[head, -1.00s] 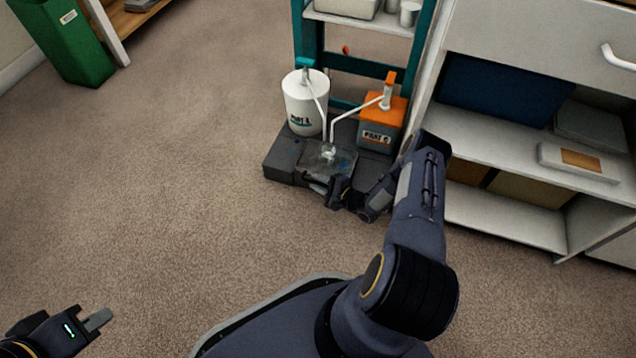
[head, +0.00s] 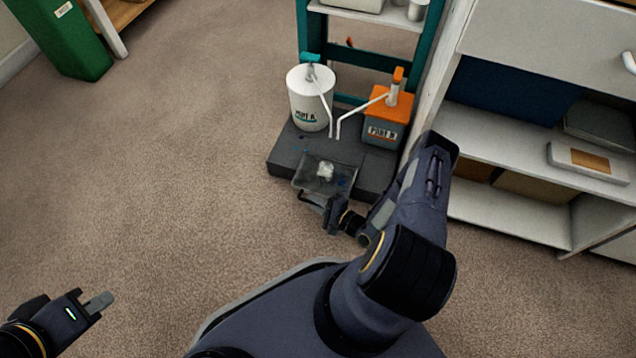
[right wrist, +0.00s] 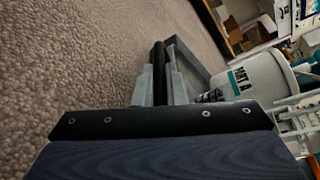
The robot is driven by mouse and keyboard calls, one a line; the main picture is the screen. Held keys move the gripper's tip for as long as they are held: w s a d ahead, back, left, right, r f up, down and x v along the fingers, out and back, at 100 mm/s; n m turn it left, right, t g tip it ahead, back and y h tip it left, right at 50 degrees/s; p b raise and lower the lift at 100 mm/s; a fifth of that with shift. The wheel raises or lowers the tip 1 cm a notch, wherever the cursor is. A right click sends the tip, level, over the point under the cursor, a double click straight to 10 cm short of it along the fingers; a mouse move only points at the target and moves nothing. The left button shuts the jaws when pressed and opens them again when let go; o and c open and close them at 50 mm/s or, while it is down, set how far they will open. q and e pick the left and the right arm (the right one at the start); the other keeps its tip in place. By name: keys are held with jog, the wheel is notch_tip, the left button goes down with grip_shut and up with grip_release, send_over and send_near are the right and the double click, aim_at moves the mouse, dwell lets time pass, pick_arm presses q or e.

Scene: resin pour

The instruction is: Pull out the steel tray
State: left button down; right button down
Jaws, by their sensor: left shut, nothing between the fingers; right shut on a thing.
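The steel tray (head: 341,182) is a shallow dark tray with a small pale cup-like thing (head: 325,170) in it. It sits at the front of the dark base block (head: 285,155), its near part out past the block's front edge. My right gripper (head: 308,200) is shut on the tray's front handle; the right wrist view shows its fingers (right wrist: 160,88) closed on a dark bar, with the tray wall (right wrist: 185,60) beyond. My left gripper (head: 104,300) is shut and empty over the floor at lower left, far from the tray.
A white PART A container (head: 309,105) and an orange-topped PART B container (head: 388,118) stand on the block behind the tray, with spouts reaching forward. A white shelf unit (head: 515,205) stands close on the right. The carpet (head: 170,180) to the left is clear.

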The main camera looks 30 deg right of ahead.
pick_arm(q)
jog(key=shift+f, duration=0.15)
pick_arm(e)
jog(key=s+a, duration=0.3)
jog(key=shift+a, duration=0.15)
jog(key=c, duration=1.5)
grip_release()
jog(key=shift+w, duration=0.1)
